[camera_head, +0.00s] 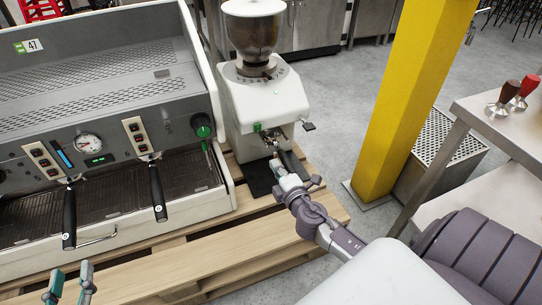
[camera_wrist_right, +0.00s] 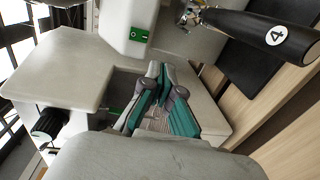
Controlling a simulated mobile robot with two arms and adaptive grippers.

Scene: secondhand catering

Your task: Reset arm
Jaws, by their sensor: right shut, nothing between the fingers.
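My right arm comes in from the right in the head view. Its gripper (camera_head: 281,172) is at the front of the coffee grinder (camera_head: 262,100), low over the black mat. In the right wrist view the teal fingers of this gripper (camera_wrist_right: 158,72) are together at the tips, with nothing held. The black portafilter handle (camera_wrist_right: 255,35) marked 4 is beside them, apart from the fingers. My left gripper (camera_head: 71,272) shows only its two teal fingers at the bottom left edge of the head view. They are spread apart with nothing between them.
An espresso machine (camera_head: 100,85) with two black-handled portafilters stands on the left of a wooden pallet (camera_head: 190,262). A yellow pillar (camera_head: 405,95) rises right of the grinder. A metal table (camera_head: 478,112) at the right holds two tampers (camera_head: 505,98).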

